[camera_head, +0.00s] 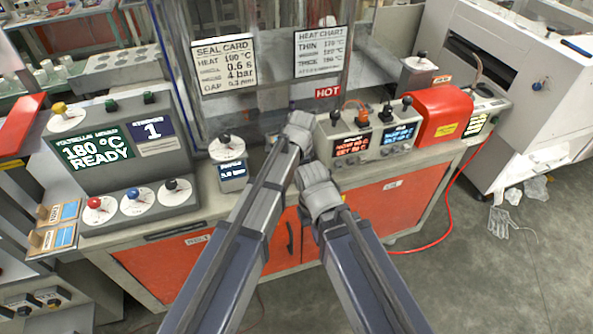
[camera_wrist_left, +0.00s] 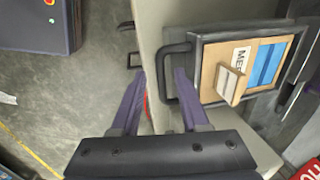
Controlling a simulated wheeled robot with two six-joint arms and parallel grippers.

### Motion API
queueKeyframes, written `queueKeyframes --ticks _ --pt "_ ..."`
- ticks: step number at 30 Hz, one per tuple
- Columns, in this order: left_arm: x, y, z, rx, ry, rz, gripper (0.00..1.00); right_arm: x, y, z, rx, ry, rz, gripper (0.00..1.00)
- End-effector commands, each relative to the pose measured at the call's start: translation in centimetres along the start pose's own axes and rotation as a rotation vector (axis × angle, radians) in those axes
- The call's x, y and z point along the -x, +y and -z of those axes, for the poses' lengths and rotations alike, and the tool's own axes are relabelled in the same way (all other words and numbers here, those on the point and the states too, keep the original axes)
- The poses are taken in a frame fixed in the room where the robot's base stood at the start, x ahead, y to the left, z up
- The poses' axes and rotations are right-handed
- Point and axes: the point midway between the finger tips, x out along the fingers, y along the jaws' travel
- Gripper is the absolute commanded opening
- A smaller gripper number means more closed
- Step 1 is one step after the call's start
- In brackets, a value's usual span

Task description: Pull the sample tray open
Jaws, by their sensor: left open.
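In the left wrist view, the sample tray (camera_wrist_left: 196,82) has a dark frame and holds a tan board with a white label and blue strips. Its dark looped handle (camera_wrist_left: 163,78) sticks out at the left. My left gripper (camera_wrist_left: 160,73) is open, and the handle appears between its fingertips. I cannot tell whether they touch it. In the head view both of my arms reach over the bench, and neither pair of fingers shows. This tray cannot be made out in the head view.
The bench has orange-red doors (camera_head: 375,212). A control panel (camera_head: 125,165) stands at its left and a red-covered unit (camera_head: 440,110) at its right. A red cable (camera_head: 447,205) runs to the floor. In the wrist view, grey floor (camera_wrist_left: 80,95) is open at the left.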

Motion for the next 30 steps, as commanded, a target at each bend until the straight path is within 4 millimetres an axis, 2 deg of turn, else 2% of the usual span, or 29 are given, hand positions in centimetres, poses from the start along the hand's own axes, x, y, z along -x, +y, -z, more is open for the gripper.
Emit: queueKeyframes --ticks 8,21,30 --pt "1.7 -0.1 0.0 0.000 0.000 0.000 0.45 1.7 0.2 -0.1 0.000 0.000 0.000 0.00" --pt "7.3 -0.1 0.0 0.000 0.000 0.000 0.45 7.1 0.7 -0.4 0.002 0.000 0.000 0.00" --pt "7.8 0.0 0.0 0.000 0.000 0.000 0.45 7.6 0.7 -0.4 0.002 0.000 0.000 0.00"
